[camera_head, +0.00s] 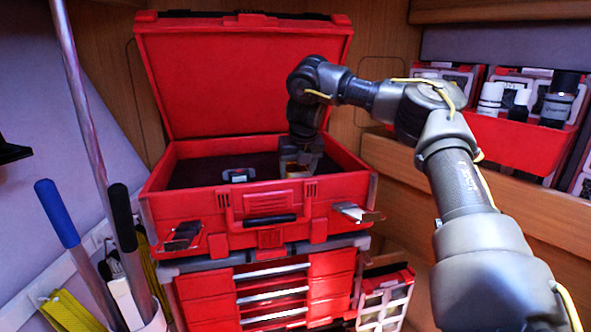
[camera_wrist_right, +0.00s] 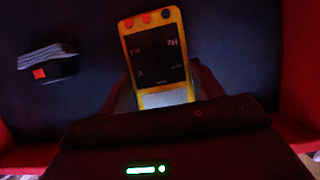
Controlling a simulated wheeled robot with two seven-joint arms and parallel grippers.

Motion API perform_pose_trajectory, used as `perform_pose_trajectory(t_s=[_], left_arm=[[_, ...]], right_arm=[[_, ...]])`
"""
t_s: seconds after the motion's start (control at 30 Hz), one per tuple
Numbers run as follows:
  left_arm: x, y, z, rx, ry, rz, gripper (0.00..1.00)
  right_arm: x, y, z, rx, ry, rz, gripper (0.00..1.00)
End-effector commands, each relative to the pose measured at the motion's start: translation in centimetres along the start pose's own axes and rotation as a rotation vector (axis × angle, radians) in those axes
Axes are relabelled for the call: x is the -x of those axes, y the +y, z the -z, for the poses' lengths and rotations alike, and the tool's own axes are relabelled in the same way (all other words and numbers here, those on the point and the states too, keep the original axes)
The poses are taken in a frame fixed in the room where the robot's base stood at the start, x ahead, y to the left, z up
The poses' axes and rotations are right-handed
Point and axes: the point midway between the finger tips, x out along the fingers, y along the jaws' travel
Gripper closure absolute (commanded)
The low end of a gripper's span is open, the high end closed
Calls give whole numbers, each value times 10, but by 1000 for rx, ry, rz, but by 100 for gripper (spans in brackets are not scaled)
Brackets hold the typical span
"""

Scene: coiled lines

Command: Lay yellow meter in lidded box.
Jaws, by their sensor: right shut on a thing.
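The lidded box is a red toolbox (camera_head: 160,212) with its lid (camera_head: 245,80) standing open at the back. My right gripper (camera_head: 297,160) reaches down inside it, toward the right part of the dark interior. In the right wrist view, my right gripper (camera_wrist_right: 163,95) is shut on the yellow meter (camera_wrist_right: 160,22), which has a dark face and red buttons. The meter is over the dark floor of the box; whether it touches the floor I cannot tell. In the head view the arm largely hides the meter. My left gripper is not clearly seen.
A small dark item with a red square (camera_wrist_right: 39,73) lies in the box, left of the meter. Red drawers (camera_head: 205,290) stand below the box. A red bin with bottles (camera_head: 520,140) is on the right shelf. Blue- and black-handled tools (camera_head: 58,213) stand at left.

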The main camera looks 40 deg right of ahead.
Motion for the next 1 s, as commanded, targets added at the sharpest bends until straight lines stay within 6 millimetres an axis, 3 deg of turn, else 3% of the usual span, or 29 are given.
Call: perform_pose_trajectory(t_s=[0.47,0.5,0.63,1.0], left_arm=[[0,0,-1,1,-1,0,13],[0,0,-1,1,-1,0,13],[0,0,-1,1,-1,0,13],[1,1,0,0,-1,-1,13]], right_arm=[[-8,0,3,-2,-2,-1,63],[-8,0,3,-2,-1,-1,32],[-8,0,3,-2,-1,0,15],[-3,0,1,-2,-3,-1,13]])
